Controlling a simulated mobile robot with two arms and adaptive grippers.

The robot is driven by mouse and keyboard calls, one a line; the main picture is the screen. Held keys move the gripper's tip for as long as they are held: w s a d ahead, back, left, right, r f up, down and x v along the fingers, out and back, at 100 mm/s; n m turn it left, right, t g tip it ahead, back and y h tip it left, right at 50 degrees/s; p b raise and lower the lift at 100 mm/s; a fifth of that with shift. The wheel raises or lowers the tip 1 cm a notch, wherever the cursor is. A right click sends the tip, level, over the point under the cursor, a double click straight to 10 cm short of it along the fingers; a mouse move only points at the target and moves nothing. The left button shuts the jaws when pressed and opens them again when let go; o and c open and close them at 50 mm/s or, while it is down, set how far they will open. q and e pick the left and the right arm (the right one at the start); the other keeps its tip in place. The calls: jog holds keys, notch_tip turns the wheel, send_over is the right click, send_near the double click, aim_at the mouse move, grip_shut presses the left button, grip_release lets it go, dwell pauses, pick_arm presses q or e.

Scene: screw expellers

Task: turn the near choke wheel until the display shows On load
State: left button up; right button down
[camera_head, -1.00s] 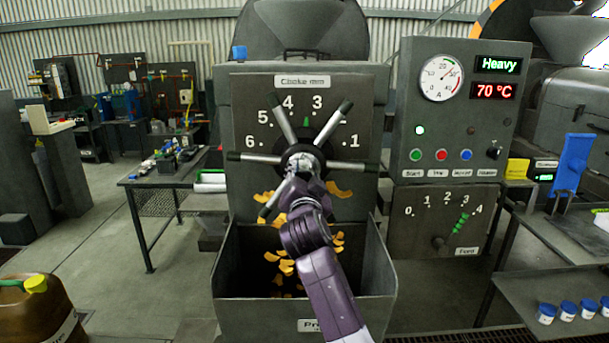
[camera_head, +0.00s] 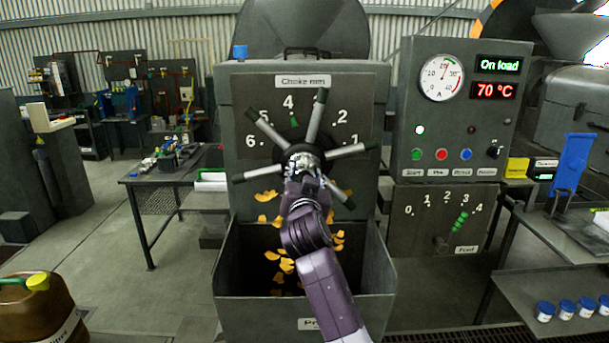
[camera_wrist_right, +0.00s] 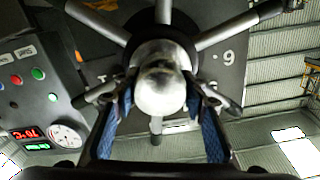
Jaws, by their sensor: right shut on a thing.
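The near choke wheel (camera_head: 263,171) has several metal spokes with dark tips and stands on the Choke mm panel (camera_head: 350,88). A small green pointer (camera_head: 294,121) sits just under the 4. My right gripper (camera_head: 303,165) is at the wheel's centre. In the right wrist view its two blue-padded fingers (camera_wrist_right: 160,105) are shut around the rounded metal hub (camera_wrist_right: 160,88), with spokes spreading beyond. The display (camera_head: 499,65) reads On load in green. My left gripper is not in view.
The control box (camera_head: 455,125) right of the panel has a gauge (camera_head: 441,78), a red 70 °C readout (camera_head: 494,90) and coloured buttons. Orange flakes (camera_head: 268,196) drop into the bin (camera_head: 240,280) below the wheel. A Feed dial (camera_head: 440,243) is at lower right.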

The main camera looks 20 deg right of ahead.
jog(key=shift+f, duration=0.1)
jog(key=c, duration=1.2)
grip_release()
jog(key=v, duration=1.2)
